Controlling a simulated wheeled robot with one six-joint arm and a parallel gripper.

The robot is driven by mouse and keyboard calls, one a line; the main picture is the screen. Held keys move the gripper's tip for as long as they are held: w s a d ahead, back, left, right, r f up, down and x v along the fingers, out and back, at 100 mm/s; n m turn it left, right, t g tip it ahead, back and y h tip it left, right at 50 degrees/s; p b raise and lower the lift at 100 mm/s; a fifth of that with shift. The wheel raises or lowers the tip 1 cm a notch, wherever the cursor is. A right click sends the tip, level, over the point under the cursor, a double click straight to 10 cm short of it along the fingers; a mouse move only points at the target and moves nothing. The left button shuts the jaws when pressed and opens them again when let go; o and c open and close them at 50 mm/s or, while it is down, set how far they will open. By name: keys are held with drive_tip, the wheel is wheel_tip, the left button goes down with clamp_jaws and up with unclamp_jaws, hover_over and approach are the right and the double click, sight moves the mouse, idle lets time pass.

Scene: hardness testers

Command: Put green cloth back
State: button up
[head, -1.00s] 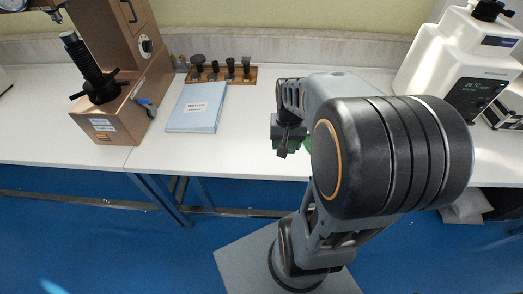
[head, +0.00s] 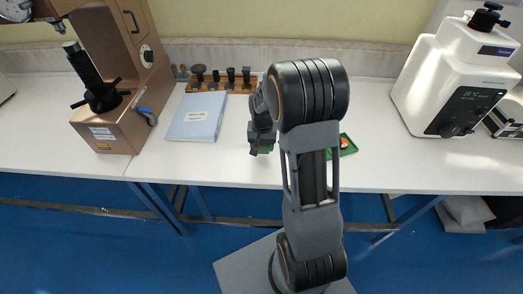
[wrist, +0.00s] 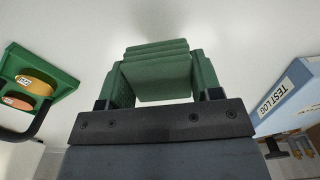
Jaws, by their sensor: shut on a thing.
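The folded green cloth (wrist: 156,78) is between the fingers of my gripper (wrist: 160,88) in the wrist view, with its folded layers showing. My gripper is shut on it. In the head view my gripper (head: 261,143) is over the white bench, right of the blue test log, and a bit of the green cloth (head: 266,147) shows below it. I cannot tell how far the cloth is above the bench.
A green tray (head: 350,149) with round discs lies right of my arm, partly hidden by it. The blue test log (head: 197,117), a wooden rack (head: 207,87), a brown tester (head: 109,125) and a white tester (head: 420,95) stand around. Bench between tray and white tester is clear.

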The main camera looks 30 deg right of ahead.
sight(261, 151)
drive_tip(key=shift+w+f, duration=0.2)
drive_tip(key=shift+f, duration=1.6)
drive_tip(key=shift+f, duration=0.1)
drive_tip(key=shift+f+b, duration=0.2)
drive_tip(key=shift+b, duration=0.1)
drive_tip(key=o, duration=0.9)
drive_tip(key=shift+r, duration=0.1)
